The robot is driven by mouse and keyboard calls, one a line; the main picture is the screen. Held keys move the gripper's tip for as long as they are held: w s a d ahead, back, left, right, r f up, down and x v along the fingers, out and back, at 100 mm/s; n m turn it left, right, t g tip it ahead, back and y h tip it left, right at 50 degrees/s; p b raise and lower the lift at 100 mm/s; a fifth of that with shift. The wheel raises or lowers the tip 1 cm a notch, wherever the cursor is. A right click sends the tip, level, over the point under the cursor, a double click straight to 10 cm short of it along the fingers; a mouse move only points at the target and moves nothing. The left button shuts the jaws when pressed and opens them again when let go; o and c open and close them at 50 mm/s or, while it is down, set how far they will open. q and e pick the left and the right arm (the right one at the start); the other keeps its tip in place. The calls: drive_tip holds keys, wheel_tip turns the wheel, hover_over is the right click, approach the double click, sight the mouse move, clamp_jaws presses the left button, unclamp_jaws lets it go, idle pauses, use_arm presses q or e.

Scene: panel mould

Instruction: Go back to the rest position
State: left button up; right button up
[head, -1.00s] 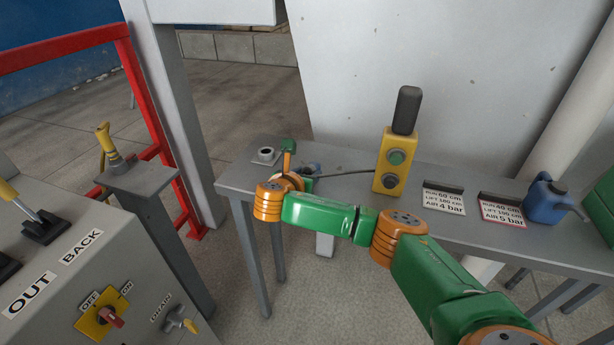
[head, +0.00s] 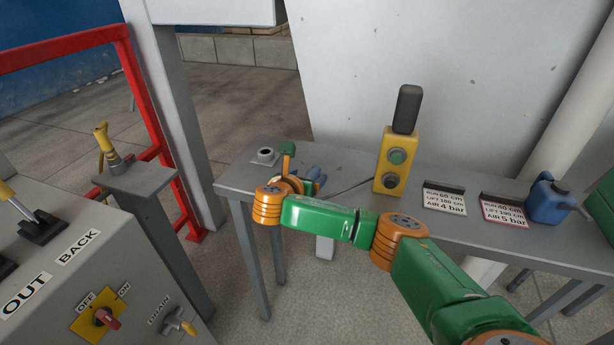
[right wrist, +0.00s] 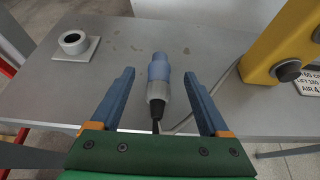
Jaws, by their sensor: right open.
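My right arm reaches across the head view to the grey table. Its gripper (head: 312,180) is small and partly hidden there behind the wrist. In the right wrist view my right gripper (right wrist: 159,76) is open, with one blue finger on each side of a blue and grey plug (right wrist: 159,82). The plug appears to lie on the table, apart from both fingers. A dark cable end leaves the plug towards the palm, and a grey cable runs right to the yellow box. My left gripper is not in view.
A round socket on a plate (head: 265,156) sits at the table's left end. The yellow button box (head: 396,160), two label cards (head: 444,200) and a blue can (head: 549,201) stand to the right. A grey control panel (head: 60,300) and red rail (head: 140,90) are at the left.

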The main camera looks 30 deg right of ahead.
drive_tip(key=v, duration=0.7)
drive_tip(key=s+a+f+m+g+y, duration=0.1)
drive_tip(key=s+a+f+m+y, duration=0.35)
drive_tip(key=f, duration=0.35)
drive_tip(key=s+a+f+m+g+y, duration=0.1)
drive_tip(key=s+a+f+m+y, duration=0.25)
drive_tip(key=a+f, duration=0.3)
drive_tip(key=s+f+m+g+y, duration=0.2)
drive_tip(key=s+f+m, duration=0.3)
drive_tip(key=s+m, duration=0.4)
drive_tip(key=s+d+f+m, duration=0.2)
drive_tip(key=s+d+m, duration=0.1)
drive_tip(key=s+m, duration=0.5)
wheel_tip(320, 180, down, 11)
drive_tip(key=g, duration=0.1)
drive_tip(key=s+d+f+n+g, duration=0.1)
drive_tip(key=s+d+f+g, duration=0.1)
drive_tip(key=s+f, duration=1.3)
drive_tip(key=shift+d+f, duration=0.25)
drive_tip(key=shift+f, duration=0.4)
drive_tip(key=shift+s, duration=0.15)
